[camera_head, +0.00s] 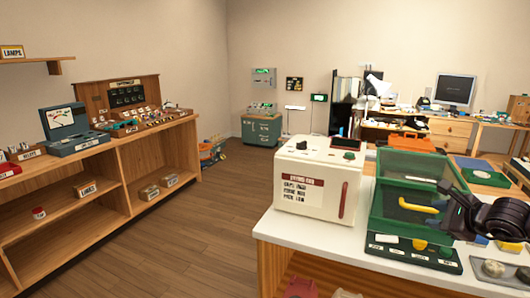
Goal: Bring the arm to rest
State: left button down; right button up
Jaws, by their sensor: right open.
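My right arm (503,217) comes in from the right edge, black and jointed. My right gripper (449,207) is at its end, in front of the right side of a green open-fronted box (391,162) on the white counter (265,227). The gripper is open, and I see nothing between its fingers. A yellow curved piece (418,206) shows inside the green box, left of the gripper. My left gripper is not in view.
A cream box (303,226) with a red handle stands left of the green box. A dark panel (384,252) with yellow and green parts lies in front. A grey tray (491,270) is at lower right. The wooden floor (190,235) at left is clear.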

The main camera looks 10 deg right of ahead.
jog(key=s+a+f+m+t+y, duration=0.25)
jog(key=a+m, duration=0.35)
jog(key=m, duration=0.4)
jog(key=s+a+f+m+t+y, duration=0.2)
jog(key=a+f+m, duration=0.2)
jog(key=a+m, duration=0.45)
pick_arm(q)
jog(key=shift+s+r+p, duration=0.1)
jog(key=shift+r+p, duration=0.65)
jog(key=shift+p, duration=0.25)
pick_arm(e)
jog(key=s+a+f+m+g+h, duration=0.2)
jog(key=s+a+f+m+h, duration=0.1)
jog(key=s+f+m, duration=0.8)
jog(key=s+a+f+m+g+h, duration=0.3)
jog(key=s+a+f+m, duration=0.3)
jog(key=s+f+m, duration=0.5)
jog(key=s+m, duration=0.5)
jog(key=m, duration=0.1)
